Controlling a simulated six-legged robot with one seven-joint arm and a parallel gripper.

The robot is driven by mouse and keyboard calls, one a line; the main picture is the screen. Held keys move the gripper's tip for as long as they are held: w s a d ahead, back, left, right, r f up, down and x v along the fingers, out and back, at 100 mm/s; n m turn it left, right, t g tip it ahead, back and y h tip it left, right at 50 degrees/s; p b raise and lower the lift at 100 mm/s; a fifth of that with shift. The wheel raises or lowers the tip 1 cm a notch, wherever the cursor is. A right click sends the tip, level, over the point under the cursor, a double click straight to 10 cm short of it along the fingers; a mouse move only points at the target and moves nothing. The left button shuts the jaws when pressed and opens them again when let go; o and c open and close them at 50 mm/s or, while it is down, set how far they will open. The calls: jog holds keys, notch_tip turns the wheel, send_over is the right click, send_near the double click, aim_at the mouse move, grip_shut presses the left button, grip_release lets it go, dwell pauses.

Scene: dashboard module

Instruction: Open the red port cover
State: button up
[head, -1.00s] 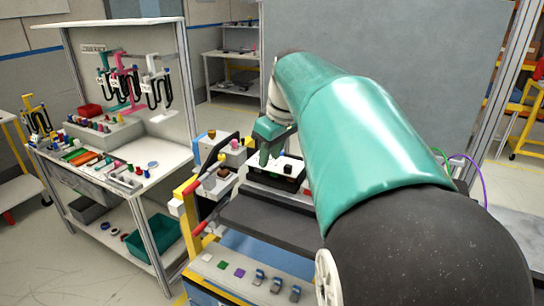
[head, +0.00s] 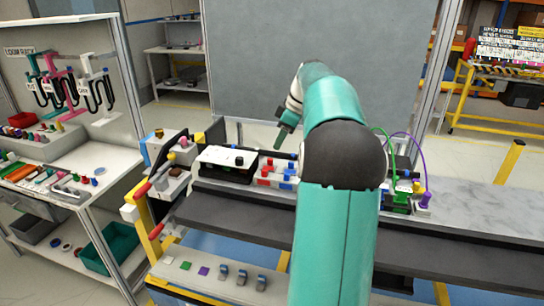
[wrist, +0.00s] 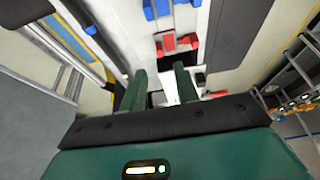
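In the head view, red parts (head: 266,182) sit on a white block on the bench, just right of a black box with a white top. In the wrist view a red piece with side tabs (wrist: 175,42) lies beyond the fingertips, and more red (wrist: 215,94) shows near the right finger. I cannot tell which red part is the port cover or whether it is open. My gripper (head: 280,138) hangs above and behind the red parts, apart from them. In the wrist view its two green fingers (wrist: 162,76) are spread with nothing between them.
The white-topped black box (head: 228,160) stands left of the red parts. Blue pieces (wrist: 150,8) lie beyond the red piece. Green and purple cables (head: 408,138) arch at the right. A grey panel (head: 325,60) stands behind. The right bench top (head: 460,205) is mostly bare.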

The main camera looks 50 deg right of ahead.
aim_at(269, 165)
jog(key=x, duration=0.7)
jog(key=shift+f, duration=0.1)
grip_shut()
